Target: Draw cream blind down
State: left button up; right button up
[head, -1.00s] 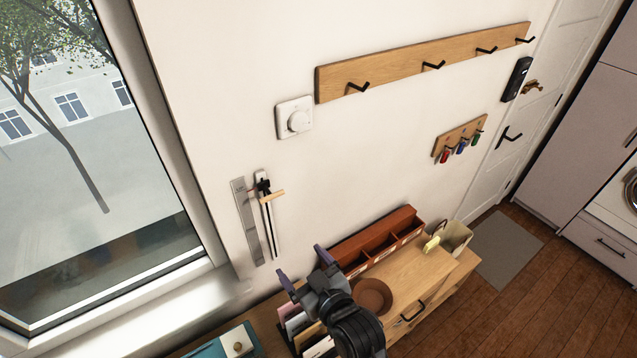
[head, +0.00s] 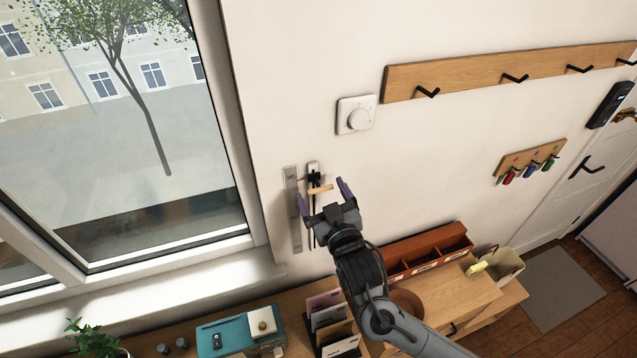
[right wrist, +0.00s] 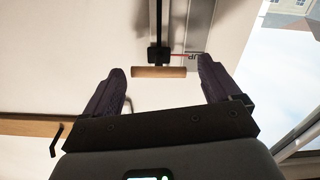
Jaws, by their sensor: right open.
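No cream blind shows, and the visible window glass (head: 130,130) is uncovered. On the wall right of the window, a black slider (head: 314,178) with a wooden crossbar handle (head: 321,190) sits near the top of a narrow vertical track (head: 312,232). A grey metal strip (head: 291,190) stands beside the track. My right gripper (head: 322,197) is open at the handle, one finger toward each end. In the right wrist view, the handle (right wrist: 159,72) lies across the gap, just beyond the fingertips, apparently not gripped. My left gripper is not in view.
A white dial (head: 355,115) and a hook rail (head: 500,77) are on the wall to the right. Below stand a red-brown organizer (head: 440,247), a file rack (head: 330,320) and a teal box (head: 235,338). The wall around the track is clear.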

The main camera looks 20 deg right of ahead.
jog(key=shift+w+p, duration=0.3)
jog(key=shift+w, duration=1.1)
jog(key=c, duration=1.3)
notch_tip(320, 180, down, 26)
jog(key=b, duration=1.3)
jog(key=shift+f, duration=0.15)
jog(key=shift+a, duration=0.1)
